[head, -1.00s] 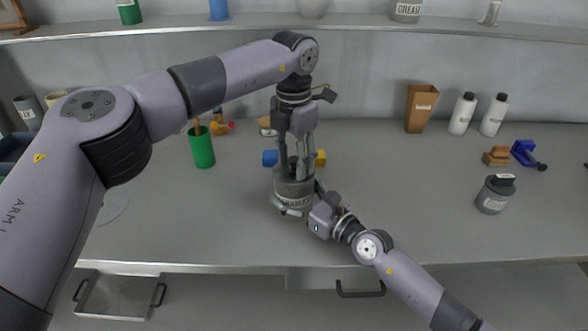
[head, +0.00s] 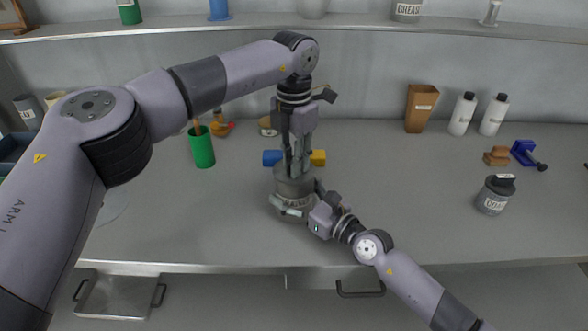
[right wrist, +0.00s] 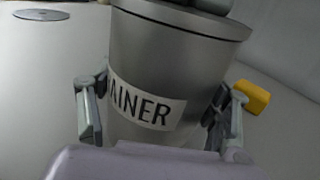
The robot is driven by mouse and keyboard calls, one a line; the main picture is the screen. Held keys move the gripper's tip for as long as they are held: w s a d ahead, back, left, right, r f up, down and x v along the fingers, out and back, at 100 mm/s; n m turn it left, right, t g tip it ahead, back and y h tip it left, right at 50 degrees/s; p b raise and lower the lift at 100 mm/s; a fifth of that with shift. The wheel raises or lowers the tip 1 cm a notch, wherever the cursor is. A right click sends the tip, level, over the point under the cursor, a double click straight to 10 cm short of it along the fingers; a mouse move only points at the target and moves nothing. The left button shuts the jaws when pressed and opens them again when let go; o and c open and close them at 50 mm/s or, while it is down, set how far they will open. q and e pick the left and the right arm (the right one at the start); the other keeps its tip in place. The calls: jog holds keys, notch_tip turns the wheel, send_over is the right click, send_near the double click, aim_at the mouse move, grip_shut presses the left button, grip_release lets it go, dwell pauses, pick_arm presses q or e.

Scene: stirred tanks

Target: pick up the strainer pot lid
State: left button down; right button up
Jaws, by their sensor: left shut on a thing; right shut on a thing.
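The grey strainer pot (head: 290,187) stands on the bench in the middle of the head view. In the right wrist view the pot (right wrist: 180,60) fills the centre, its label reading "AINER". My left gripper (head: 295,171) points straight down over the pot, its fingers together on the strainer pot lid (head: 282,172). The lid sits at the pot's top; its handle is mostly hidden by the fingers. My right gripper (head: 302,201) comes from the front right and is shut around the pot's body, one finger on each side in the right wrist view (right wrist: 160,112).
Blue (head: 271,158) and yellow (head: 318,158) parts lie just behind the pot. A green cup (head: 202,150) stands to the left. A dark labelled jar (head: 494,196) stands at the right. The bench (head: 410,190) between pot and jar is clear.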

pick_arm(q)
notch_tip(320, 180, up, 10)
jog(key=shift+r, duration=0.1)
dwell(0.5)
jog(key=shift+r, duration=2.45)
pick_arm(e)
jog(key=o, duration=1.3)
jog(key=shift+s+d, duration=0.1)
